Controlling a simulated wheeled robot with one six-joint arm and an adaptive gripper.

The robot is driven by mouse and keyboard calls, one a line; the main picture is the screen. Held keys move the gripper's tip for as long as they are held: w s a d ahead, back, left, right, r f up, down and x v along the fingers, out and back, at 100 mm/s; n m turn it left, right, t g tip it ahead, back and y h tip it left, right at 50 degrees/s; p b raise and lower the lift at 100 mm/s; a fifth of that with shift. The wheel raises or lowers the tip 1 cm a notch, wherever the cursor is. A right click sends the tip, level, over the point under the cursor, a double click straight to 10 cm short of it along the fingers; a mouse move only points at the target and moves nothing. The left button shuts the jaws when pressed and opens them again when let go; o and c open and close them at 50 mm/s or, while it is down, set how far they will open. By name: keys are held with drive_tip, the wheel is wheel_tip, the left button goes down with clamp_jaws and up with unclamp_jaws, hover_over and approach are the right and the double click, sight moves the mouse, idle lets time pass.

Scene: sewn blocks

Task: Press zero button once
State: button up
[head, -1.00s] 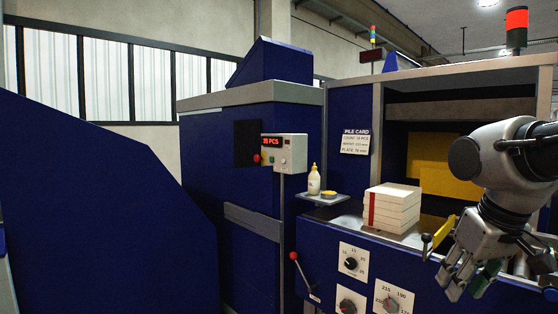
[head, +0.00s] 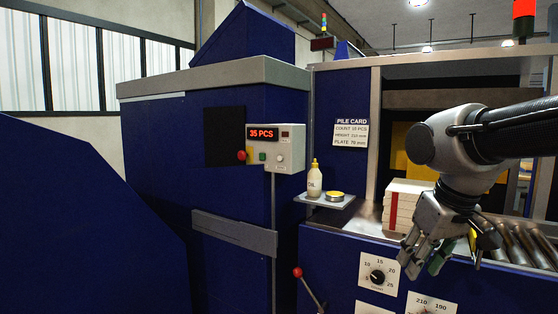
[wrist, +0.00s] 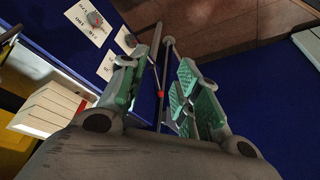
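The counter box (head: 283,148) is pale grey with a red display (head: 263,133) reading 35 PCS. It is mounted on the blue machine at the middle of the head view. Its face carries a red mushroom button (head: 241,155) at the left, a small green button (head: 262,156) and a round knob (head: 280,157). Which one is the zero button is too small to read. My gripper (head: 424,262) hangs at the lower right, well right of and below the box, pointing down. The wrist view shows its green-padded fingers (wrist: 157,88) apart with nothing between them. The box is not recognisable there.
A small shelf (head: 310,199) with an oil bottle (head: 315,183) and a yellow tin (head: 336,196) juts out below right of the box. A red-knobbed lever (head: 297,272) sticks out below. A stack of white blocks (head: 397,206) sits behind my gripper. Blue machine bodies limit room at left.

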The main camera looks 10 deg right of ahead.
clamp_jaws()
idle(1.4)
